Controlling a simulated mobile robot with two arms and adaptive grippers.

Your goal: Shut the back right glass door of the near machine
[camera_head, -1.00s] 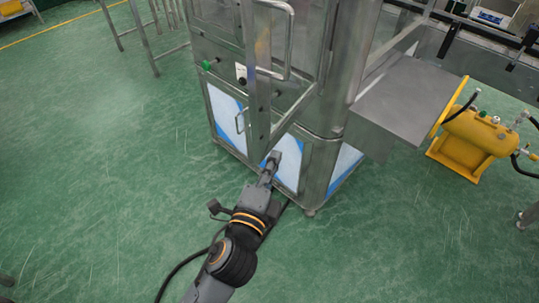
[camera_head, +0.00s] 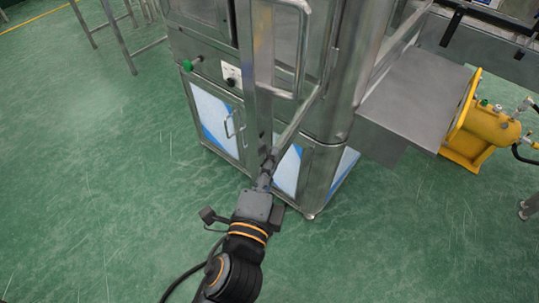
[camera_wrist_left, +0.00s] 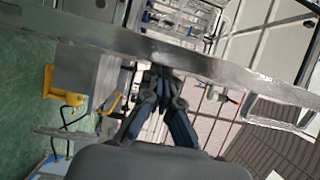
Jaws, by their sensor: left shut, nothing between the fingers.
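The near machine (camera_head: 320,120) is a metal cabinet with blue-and-white lower panels. A metal-framed glass door (camera_head: 257,100) with a bar handle (camera_head: 301,60) stands open, sticking out toward me. My left gripper (camera_head: 267,168) is shut and empty, at the lower corner of this door's frame. In the left wrist view, the closed fingertips (camera_wrist_left: 163,78) are right at a long metal frame bar (camera_wrist_left: 215,66); whether they touch it I cannot tell. My right gripper is not in view.
A metal box-shaped shelf (camera_head: 415,100) juts from the machine's right side, beside a yellow tank (camera_head: 487,130) with hoses. A green button (camera_head: 187,65) is on the machine's front. The green floor (camera_head: 100,150) at left and in front is open.

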